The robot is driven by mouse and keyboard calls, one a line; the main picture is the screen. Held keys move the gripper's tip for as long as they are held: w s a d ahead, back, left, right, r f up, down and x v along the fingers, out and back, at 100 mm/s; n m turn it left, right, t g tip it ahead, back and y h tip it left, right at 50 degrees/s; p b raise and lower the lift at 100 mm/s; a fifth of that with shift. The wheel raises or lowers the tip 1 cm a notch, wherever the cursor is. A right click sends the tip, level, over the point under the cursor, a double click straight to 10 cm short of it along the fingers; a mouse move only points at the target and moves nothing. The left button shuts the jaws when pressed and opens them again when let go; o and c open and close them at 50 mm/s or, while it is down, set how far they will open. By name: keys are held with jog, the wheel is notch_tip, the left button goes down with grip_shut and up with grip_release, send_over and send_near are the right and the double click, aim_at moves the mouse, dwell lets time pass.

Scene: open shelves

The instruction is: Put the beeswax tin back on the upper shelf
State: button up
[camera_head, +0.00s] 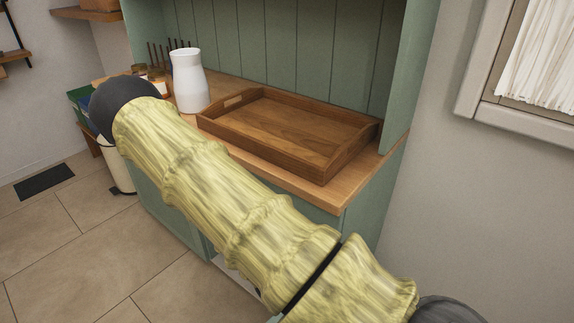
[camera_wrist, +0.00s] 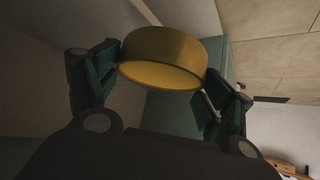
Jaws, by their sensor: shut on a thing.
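In the wrist view, my gripper (camera_wrist: 161,82) is shut on a round, yellow tin (camera_wrist: 160,50), which I take to be the beeswax tin. One dark green finger is on each side of it. The tin is tilted in this view, and no label shows. The head view shows neither the tin nor my gripper; my sleeved arm crosses its foreground. I cannot make out the upper shelf for certain in either view.
A wooden tray (camera_head: 290,133) lies empty on the wooden counter (camera_head: 340,194) of a green cabinet. A white vase (camera_head: 188,82) stands left of it, close to my arm. Small jars (camera_head: 157,77) and dark sticks stand behind. Tiled floor (camera_head: 60,230) is open at left.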

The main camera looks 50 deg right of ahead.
jog(key=d+m+b, duration=0.1)
jog(key=d+b, duration=0.1)
jog(key=d, duration=0.1)
jog(key=s+d+f+m+g+h+b, duration=0.1)
jog(key=d+b, duration=0.1)
jog(key=d, duration=0.1)
jog(key=d+f+b, duration=0.1)
jog(key=d+b, duration=0.1)
jog(key=d, duration=0.1)
jog(key=shift+s+d+f+m+g+b, duration=0.25)
jog(key=shift+s+d+m+g+b, duration=0.05)
jog(key=shift+d+m, duration=0.1)
jog(key=shift+s+d+r+h+b, duration=0.1)
jog(key=shift+d+h+b, duration=0.25)
jog(key=shift+d, duration=0.3)
jog(key=w+b, duration=0.1)
jog(key=w, duration=0.4)
jog(key=w+f+b, duration=0.1)
jog(key=w, duration=0.4)
jog(key=w+d+b, duration=0.1)
jog(key=w, duration=0.4)
jog(key=shift+w+d+f, duration=0.1)
jog(key=shift+w+f, duration=0.1)
jog(key=shift+w, duration=0.2)
jog(key=shift+f+b, duration=0.6)
jog(key=shift+f, duration=1.1)
jog(key=shift+f, duration=0.1)
jog(key=o, duration=1.5)
